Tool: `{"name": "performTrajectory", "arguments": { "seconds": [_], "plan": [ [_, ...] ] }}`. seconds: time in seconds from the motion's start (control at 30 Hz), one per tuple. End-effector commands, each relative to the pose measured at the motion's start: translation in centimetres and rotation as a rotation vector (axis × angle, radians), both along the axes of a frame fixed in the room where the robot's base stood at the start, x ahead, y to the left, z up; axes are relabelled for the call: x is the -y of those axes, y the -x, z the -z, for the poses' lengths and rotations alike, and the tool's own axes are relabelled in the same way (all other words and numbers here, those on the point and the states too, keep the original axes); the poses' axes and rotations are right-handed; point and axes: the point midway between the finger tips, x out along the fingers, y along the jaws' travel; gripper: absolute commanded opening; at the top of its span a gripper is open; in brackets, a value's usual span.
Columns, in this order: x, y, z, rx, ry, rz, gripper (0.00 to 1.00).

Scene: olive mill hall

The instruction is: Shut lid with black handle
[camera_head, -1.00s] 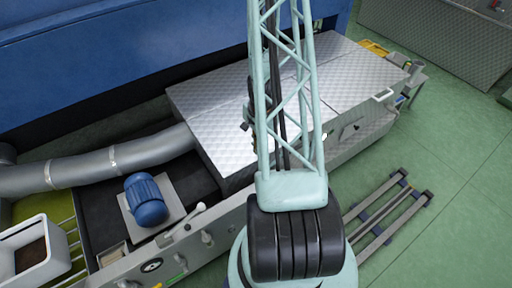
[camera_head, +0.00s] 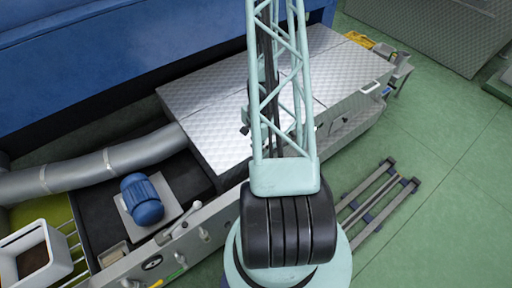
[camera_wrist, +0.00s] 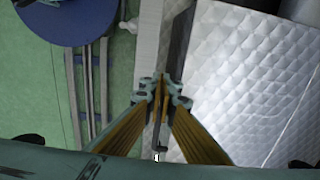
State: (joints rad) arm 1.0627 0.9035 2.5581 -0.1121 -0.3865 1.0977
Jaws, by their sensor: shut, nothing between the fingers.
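Silver diamond-plate lid panels (camera_head: 335,72) lie across the top of the long machine, right of the grey duct. Their surface also fills the right side of the wrist view (camera_wrist: 245,75), with a seam between panels. My gripper (camera_wrist: 163,100) is shut and empty over the machine's front edge, beside the plate. A dark narrow strip (camera_wrist: 181,40) runs along the plate's edge beyond the fingertips; I cannot tell whether it is a handle or a gap. My arm hides part of the panels in the head view, and no black handle shows clearly there.
A blue motor (camera_head: 142,199) and a grey duct (camera_head: 95,170) are left of the panels. A white handle (camera_head: 371,87) sits at the machine's right end. A low metal frame (camera_head: 378,198) lies on the green floor, with free floor to its right.

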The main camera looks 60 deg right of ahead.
Motion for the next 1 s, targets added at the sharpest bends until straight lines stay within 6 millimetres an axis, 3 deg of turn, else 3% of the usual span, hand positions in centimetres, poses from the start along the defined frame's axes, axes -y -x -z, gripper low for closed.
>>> {"name": "performTrajectory", "arguments": {
  "seconds": [1.0],
  "plan": [
    [-0.6,1.1,-0.8,0.0,-0.001,0.0,0.0]
  ]
}}
